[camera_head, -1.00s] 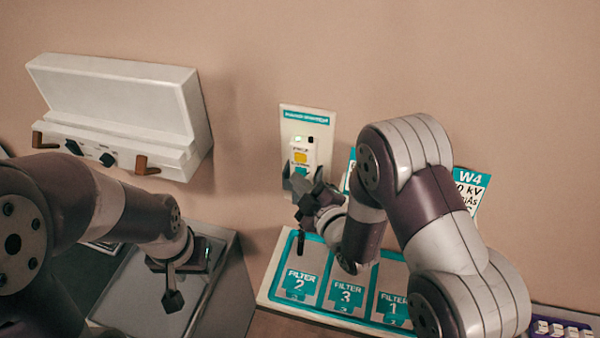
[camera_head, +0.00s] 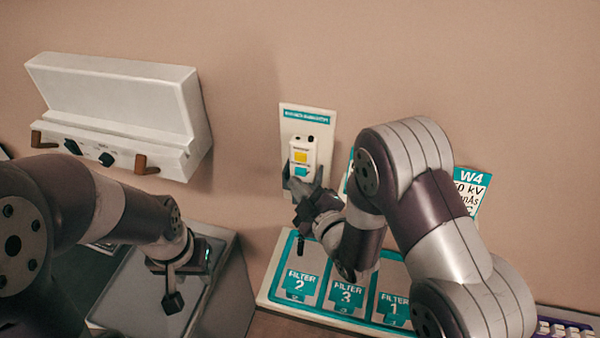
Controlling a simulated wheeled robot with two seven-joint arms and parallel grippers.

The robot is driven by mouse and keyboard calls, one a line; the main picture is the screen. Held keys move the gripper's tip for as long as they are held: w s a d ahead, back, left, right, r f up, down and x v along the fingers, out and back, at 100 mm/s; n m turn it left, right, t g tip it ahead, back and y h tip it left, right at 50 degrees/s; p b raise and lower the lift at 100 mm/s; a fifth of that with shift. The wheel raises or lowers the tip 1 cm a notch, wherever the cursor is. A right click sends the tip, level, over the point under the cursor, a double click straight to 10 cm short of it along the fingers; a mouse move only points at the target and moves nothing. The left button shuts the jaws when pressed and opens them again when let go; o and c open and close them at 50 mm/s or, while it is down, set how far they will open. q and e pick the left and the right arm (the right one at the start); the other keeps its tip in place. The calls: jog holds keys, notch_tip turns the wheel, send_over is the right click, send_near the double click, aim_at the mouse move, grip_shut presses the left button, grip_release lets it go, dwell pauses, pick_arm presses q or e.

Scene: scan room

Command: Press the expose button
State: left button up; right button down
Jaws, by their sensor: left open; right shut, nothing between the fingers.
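A small white control box (camera_head: 304,155) is mounted on a wall plate (camera_head: 318,118) with a teal heading. It has a yellow button (camera_head: 301,158) and, below that, a teal button (camera_head: 302,171); I cannot read the lettering beside them. My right gripper (camera_head: 299,187) is shut and empty, with its fingertips at the lower end of the box, just below the teal button. I cannot tell whether they touch it. My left gripper (camera_head: 174,290) is open and empty, low at the left over a grey box-like unit, well away from the control box.
A white wall unit (camera_head: 115,95) with brown handles (camera_head: 145,166) and dark knobs hangs at the left. A teal-and-white tray (camera_head: 268,287) holding filters labelled 2, 3 and 1 lies below my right arm. A W4 sign (camera_head: 472,185) is partly hidden behind that arm.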

jog(key=shift+s, duration=0.1)
jog(key=s, duration=0.1)
jog(key=s+a, duration=0.1)
jog(key=s, duration=0.2)
jog(key=shift+s+a+b, duration=0.3)
jog(key=shift+b, duration=0.05)
dwell(1.5)
